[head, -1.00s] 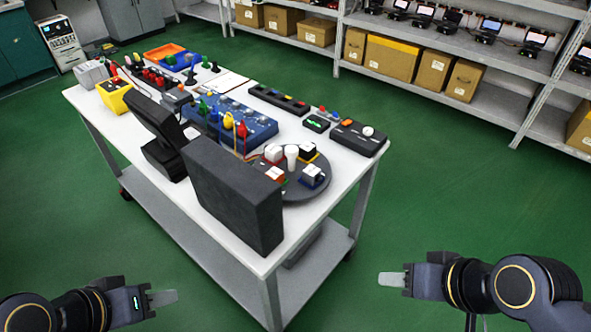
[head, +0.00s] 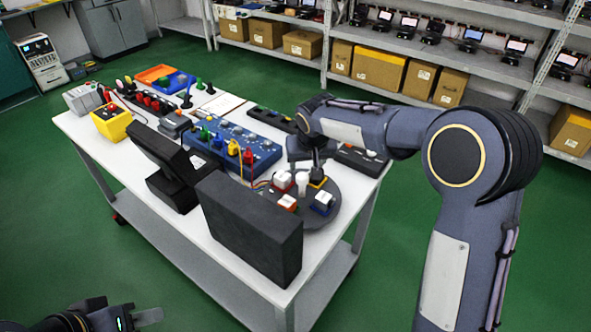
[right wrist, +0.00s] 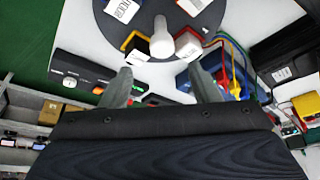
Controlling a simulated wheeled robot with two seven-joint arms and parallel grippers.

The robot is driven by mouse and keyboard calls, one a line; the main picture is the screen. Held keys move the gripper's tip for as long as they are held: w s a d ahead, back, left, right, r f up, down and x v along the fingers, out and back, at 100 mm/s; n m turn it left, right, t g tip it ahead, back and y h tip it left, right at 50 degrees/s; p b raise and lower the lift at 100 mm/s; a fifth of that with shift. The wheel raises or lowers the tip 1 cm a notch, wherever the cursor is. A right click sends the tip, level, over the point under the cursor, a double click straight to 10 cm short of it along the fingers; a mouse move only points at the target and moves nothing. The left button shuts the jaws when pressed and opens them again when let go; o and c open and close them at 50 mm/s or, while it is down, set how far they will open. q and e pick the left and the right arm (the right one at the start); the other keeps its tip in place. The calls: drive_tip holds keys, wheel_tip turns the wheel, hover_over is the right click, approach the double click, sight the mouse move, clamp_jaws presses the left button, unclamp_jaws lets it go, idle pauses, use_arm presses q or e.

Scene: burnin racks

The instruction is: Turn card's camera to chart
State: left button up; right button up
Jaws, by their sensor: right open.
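A round dark turntable (head: 334,188) stands near the right end of the table, with a white post (head: 302,184) at its middle. Around the post sit small white-topped blocks: red (head: 282,182), yellow and black (head: 317,181), orange-red (head: 287,203) and blue (head: 323,205). My right gripper (right wrist: 163,86) is open and empty, and points at the turntable. In its wrist view the white post (right wrist: 162,42) shows beyond and between the fingers. My left gripper (head: 148,317) is low at the left, away from the table; its jaw opening is unclear. A white sheet (head: 222,104) lies at the back; its print is unreadable.
A tall dark panel (head: 250,228) and a black stand (head: 170,165) line the near edge. A blue box with coloured knobs (head: 232,146) is left of the turntable. A yellow box (head: 111,123) stands far left. Shelves (head: 480,100) run behind.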

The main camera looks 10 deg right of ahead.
sight(302, 176)
drive_tip(key=x, duration=0.4)
drive_tip(key=p+x, duration=0.1)
drive_tip(key=x, duration=0.3)
drive_tip(key=shift+w+a, duration=0.2)
drive_tip(key=shift+w, duration=0.05)
clamp_jaws()
